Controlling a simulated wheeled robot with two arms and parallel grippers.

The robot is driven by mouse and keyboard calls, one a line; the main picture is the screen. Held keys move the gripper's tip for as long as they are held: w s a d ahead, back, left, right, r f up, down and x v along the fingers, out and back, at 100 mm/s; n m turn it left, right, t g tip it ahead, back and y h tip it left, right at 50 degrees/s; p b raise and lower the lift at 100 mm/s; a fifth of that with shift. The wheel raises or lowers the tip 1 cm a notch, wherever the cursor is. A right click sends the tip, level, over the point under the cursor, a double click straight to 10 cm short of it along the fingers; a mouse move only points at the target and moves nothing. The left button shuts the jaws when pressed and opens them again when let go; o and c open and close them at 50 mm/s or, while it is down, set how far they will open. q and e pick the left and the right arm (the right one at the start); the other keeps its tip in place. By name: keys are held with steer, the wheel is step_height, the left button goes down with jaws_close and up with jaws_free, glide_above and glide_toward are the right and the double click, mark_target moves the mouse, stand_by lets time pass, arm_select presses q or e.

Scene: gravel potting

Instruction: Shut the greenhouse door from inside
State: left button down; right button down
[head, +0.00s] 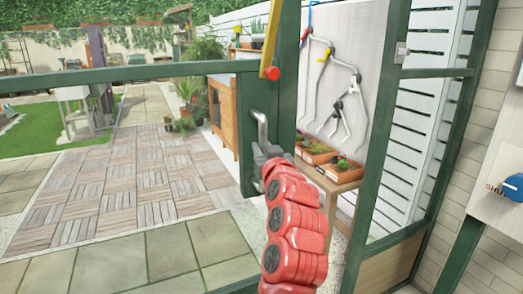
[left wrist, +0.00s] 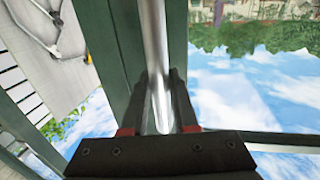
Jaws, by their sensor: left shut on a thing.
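The greenhouse door is a dark green frame with a crossbar (head: 130,73) and an upright stile (head: 246,150). A silver bar handle (head: 260,118) stands on the stile; it also shows in the left wrist view (left wrist: 153,40). My left gripper (head: 263,158), at the end of my red arm, is shut on the handle's lower part. In the left wrist view its dark fingers (left wrist: 161,95) lie on both sides of the bar. A green post (head: 373,150) with a small grey fitting (head: 402,50) stands to the right, apart from the stile. My right gripper is out of view.
Beyond the stile, a wooden bench (head: 340,184) holds potted plants (head: 313,150) below a pale board with hanging tools (head: 340,85). A paved patio (head: 110,190) lies outside. A panel with a blue knob (head: 513,187) is at the right edge.

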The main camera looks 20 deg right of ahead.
arm_select(q)
steer(key=c, duration=0.7)
jaws_free()
steer(key=s+a, duration=0.1)
steer(key=s, duration=0.4)
steer(key=s+a+p, duration=0.1)
steer(key=s, duration=0.5)
steer(key=s+a, duration=0.1)
steer(key=s, duration=0.5)
steer(key=shift+a+p, duration=0.2)
steer(key=shift+p, duration=0.15)
